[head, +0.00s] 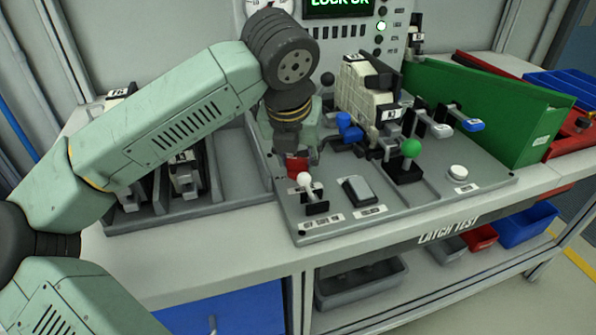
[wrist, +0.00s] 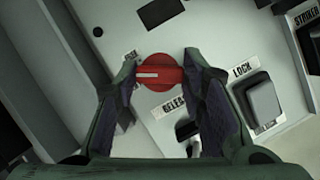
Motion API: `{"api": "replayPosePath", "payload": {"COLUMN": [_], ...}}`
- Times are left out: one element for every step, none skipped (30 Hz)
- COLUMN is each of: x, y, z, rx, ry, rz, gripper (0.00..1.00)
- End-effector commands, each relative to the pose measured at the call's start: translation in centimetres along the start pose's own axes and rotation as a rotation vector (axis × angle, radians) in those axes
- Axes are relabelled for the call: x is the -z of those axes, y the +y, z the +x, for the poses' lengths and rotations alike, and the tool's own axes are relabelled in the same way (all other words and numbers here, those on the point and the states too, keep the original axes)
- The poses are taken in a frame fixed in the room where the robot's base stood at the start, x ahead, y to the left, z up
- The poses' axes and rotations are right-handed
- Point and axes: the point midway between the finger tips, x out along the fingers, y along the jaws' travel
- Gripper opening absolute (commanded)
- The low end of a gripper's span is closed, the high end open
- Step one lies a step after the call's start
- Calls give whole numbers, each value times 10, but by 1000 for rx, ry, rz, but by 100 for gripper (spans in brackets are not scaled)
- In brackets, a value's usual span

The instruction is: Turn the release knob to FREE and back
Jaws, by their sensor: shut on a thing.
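The red release knob (wrist: 158,82) sits between my gripper's (wrist: 161,66) two fingers in the wrist view, which close on it from both sides. A white stripe on the knob's face lies roughly level in that picture. A label reading RELEASE (wrist: 174,108) is below it, and a small, partly hidden label is at its upper left. In the head view the knob (head: 297,166) shows as a red patch under my gripper (head: 295,153), mostly hidden by it. The display (head: 338,5) at the top is cut off and reads LOCK OK in green.
A green-ball lever (head: 411,148), a blocky latch unit (head: 365,92) and a green panel (head: 490,105) stand further right. Latch units in trays (head: 205,203) are at left.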

Motion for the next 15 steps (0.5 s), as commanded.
{"api": "replayPosePath", "payload": {"x": [2, 1, 1, 1, 1, 1, 1, 0, 0, 0, 0, 0, 0, 0, 0], "y": [1, 1, 1, 1, 1, 2, 2, 2, 2, 2, 2, 2, 2, 2, 2], "z": [4, 4, 3, 3, 3, 3, 2, 2, 2, 2, 1, 1, 1, 1, 1], "rx": [17, 28, 42, 53, 63, 76, 86, 95, 107, 116, 125, 135, 143, 150, 158], "ry": [-1, -2, -2, -1, -1, -1, 0, -1, 0, 0, 0, 0, 0, 0, 0], "rz": [37, 63, 97, 122, 147, 178, 202, 225, 254, 276, 296, 321, 340, 357, 378], "gripper": [9, 9, 9, 9, 9, 9, 9, 9, 9, 9, 9, 9, 9, 9, 9]}}
